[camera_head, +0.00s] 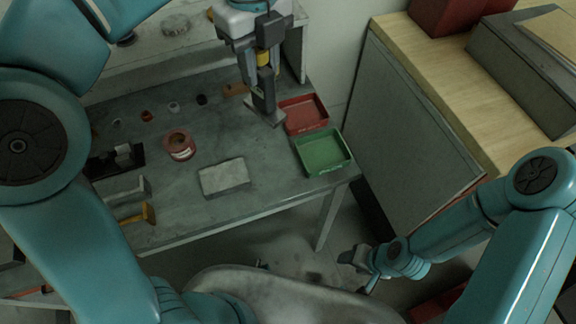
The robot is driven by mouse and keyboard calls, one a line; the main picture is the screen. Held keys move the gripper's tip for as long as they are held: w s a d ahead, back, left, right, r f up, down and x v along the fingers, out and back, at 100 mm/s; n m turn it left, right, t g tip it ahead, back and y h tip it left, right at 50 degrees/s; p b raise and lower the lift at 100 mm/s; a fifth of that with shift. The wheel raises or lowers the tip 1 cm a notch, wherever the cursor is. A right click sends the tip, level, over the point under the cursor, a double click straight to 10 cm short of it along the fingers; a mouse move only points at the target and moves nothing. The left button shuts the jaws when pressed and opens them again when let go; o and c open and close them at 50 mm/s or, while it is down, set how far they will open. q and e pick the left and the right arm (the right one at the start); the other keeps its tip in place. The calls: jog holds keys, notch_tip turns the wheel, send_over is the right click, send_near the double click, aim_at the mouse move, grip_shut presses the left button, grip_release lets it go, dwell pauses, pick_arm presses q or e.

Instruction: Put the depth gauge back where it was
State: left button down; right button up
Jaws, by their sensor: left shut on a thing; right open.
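My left gripper (263,62) is at the top centre, pointing down over the back right of the grey workbench (222,125). It is shut on what looks like the depth gauge (264,100), a dark upright body with a flat grey foot at its lower end. The foot is just left of the red tray (304,114); I cannot tell whether it touches the bench. The gripper hides part of the gauge. My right gripper (358,268) is open and empty, low in front of the bench, away from the gauge.
A green tray (322,152) sits at the bench's right edge. A red tin (179,146), a pale block (224,177), a black holder (115,160) and a yellow-handled tool (140,214) lie on the bench. Small parts line the back left. A wooden-topped cabinet (420,60) stands at right.

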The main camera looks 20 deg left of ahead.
aim_at(267, 109)
pick_arm(q)
jog(key=shift+s+d, duration=0.15)
jog(key=shift+d, duration=0.2)
jog(key=f, duration=0.1)
jog(key=a+f+b, duration=0.1)
jog(key=shift+s+a+f+m, duration=0.1)
jog(key=shift+s+f+m, duration=0.05)
jog(key=shift+f+m, duration=0.2)
jog(key=f, duration=0.5)
jog(key=d+f, duration=0.1)
jog(key=f, duration=0.1)
jog(key=shift+f+b, duration=0.2)
jog(key=shift+b, duration=0.15)
notch_tip(267, 109, down, 10)
jog(key=shift+a, duration=0.2)
jog(key=c, duration=0.8)
grip_release()
jog(key=shift+c, duration=0.2)
